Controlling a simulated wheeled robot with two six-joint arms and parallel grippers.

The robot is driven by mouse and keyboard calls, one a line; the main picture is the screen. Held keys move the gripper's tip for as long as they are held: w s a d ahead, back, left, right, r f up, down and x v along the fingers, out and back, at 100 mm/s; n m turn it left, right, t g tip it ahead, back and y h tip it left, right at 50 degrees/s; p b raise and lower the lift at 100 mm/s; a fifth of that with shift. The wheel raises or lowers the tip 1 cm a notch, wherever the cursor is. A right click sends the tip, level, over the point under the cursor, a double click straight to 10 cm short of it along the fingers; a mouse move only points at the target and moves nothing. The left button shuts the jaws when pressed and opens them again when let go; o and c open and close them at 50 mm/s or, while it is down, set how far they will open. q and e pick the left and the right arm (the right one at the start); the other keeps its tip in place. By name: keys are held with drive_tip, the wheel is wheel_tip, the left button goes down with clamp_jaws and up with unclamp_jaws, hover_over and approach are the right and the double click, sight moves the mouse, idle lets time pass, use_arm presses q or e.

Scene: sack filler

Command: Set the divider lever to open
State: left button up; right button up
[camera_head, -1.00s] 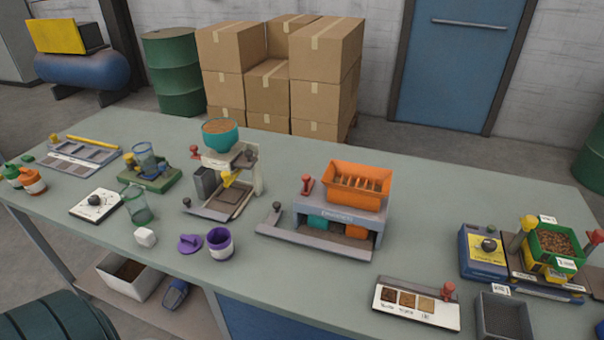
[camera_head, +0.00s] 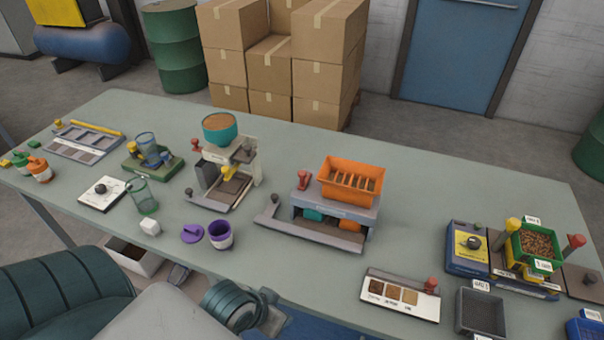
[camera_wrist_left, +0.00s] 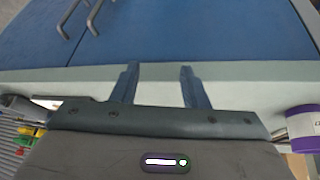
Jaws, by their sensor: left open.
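The divider appears to be the grey machine (camera_head: 335,207) with a slotted orange hopper (camera_head: 350,181) on top, at mid-table in the head view; its front label is too small to read surely. A red-knobbed lever (camera_head: 304,180) stands upright at its left side. A dark knob (camera_head: 274,200) sits on the tray at its front left. Which one is the divider lever, and its marked setting, I cannot tell. My left gripper (camera_wrist_left: 158,78) is open and empty in the wrist view.
A purple cup (camera_head: 220,236) and its lid (camera_head: 192,234) lie near the front edge, with a white cube (camera_head: 150,227) further left. A sample board (camera_head: 400,297) and grey bin (camera_head: 482,314) stand front right. A dispenser with a teal bowl (camera_head: 220,129) stands left of the divider.

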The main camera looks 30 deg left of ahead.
sight(302, 175)
use_arm(q)
drive_tip(key=w+d+r+n+t+h, duration=0.1)
drive_tip(key=w+d, duration=0.1)
drive_tip(key=w+d+r+n+t+h, duration=0.1)
drive_tip(key=w+d+r+h, duration=0.1)
drive_tip(key=w+d+r+n+t+h, duration=0.1)
drive_tip(key=w+d+r+t, duration=0.1)
drive_tip(key=w, duration=0.1)
drive_tip(key=shift+w+d+h, duration=0.1)
drive_tip(key=shift+d+h, duration=0.25)
drive_tip(key=shift+h, duration=0.05)
drive_tip(key=w+a+r+n+t, duration=0.2)
drive_tip(key=w+r+n+t, duration=0.7)
drive_tip(key=r+n, duration=0.45)
drive_tip(key=w+a+f+n+g+y, duration=0.1)
drive_tip(key=w+a+f+n+y, duration=0.15)
drive_tip(key=a+n+y, duration=0.75)
drive_tip(key=w+a+f+n+g+y, duration=0.1)
drive_tip(key=a+f+n+y, duration=0.25)
drive_tip(key=n, duration=1.15)
drive_tip(key=p+x, duration=0.1)
drive_tip(key=x, duration=0.5)
drive_tip(key=p+x, duration=0.1)
drive_tip(key=x, duration=0.2)
drive_tip(key=shift+w+d+r+p, duration=0.1)
drive_tip(key=shift+d+p, duration=0.2)
drive_tip(key=shift+p, duration=0.05)
drive_tip(key=shift+w+a, duration=0.3)
drive_tip(key=shift+w, duration=0.2)
